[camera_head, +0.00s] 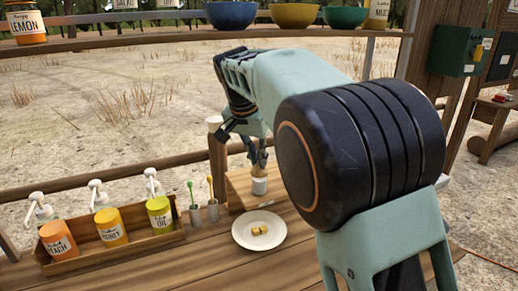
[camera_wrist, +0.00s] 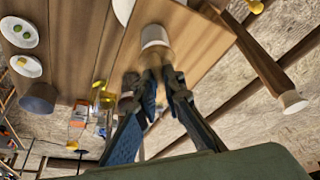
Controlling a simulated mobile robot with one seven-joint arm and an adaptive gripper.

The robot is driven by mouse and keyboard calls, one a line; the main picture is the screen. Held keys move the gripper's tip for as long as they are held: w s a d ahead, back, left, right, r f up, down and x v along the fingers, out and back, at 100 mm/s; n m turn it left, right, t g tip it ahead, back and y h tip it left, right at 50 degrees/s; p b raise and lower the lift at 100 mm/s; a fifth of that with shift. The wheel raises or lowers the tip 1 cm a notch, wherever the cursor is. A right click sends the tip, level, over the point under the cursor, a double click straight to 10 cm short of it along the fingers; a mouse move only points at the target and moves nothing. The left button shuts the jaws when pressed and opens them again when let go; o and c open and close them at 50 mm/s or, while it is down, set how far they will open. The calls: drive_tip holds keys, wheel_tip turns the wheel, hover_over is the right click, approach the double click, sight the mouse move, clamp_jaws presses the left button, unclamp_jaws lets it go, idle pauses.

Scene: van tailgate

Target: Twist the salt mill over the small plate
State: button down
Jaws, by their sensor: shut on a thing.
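The salt mill (camera_head: 259,186) has a pale lower part and a wooden upper part. My gripper (camera_head: 257,155) is shut on its wooden upper part from above. In the wrist view the mill's pale end (camera_wrist: 155,37) shows just beyond the fingertips of my gripper (camera_wrist: 160,80). The mill appears upright at a wooden board or stand; whether it touches it I cannot tell.
A wooden rack (camera_head: 118,251) of pump bottles stands left of the plate. Two small grey cups (camera_head: 196,215) with coloured sticks stand between them. A wooden board (camera_head: 238,186) is beside the mill. A shelf with bowls (camera_head: 295,15) runs above. My arm hides the right side.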

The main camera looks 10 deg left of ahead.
drive_tip(key=m+p, duration=0.2)
drive_tip(key=m+h+p, duration=0.1)
drive_tip(key=p, duration=0.1)
drive_tip(key=m+g+h+p, duration=0.1)
drive_tip(key=m+p, duration=0.1)
drive_tip(key=shift+w+a+r+m, duration=0.15)
drive_tip(key=shift+r+m, duration=0.15)
drive_tip(key=m+p, duration=0.3)
drive_tip(key=p, duration=0.1)
drive_tip(key=shift+f+g+h, duration=0.1)
drive_tip(key=shift+g+h, duration=0.3)
drive_tip(key=shift+f+m+p, duration=0.15)
drive_tip(key=shift+m+p, duration=0.3)
drive_tip(key=shift+m, duration=0.25)
drive_tip(key=shift+g, duration=0.3)
drive_tip(key=c, duration=2)
unclamp_jaws()
drive_tip(key=shift+c, duration=0.2)
drive_tip(key=shift+f, duration=0.2)
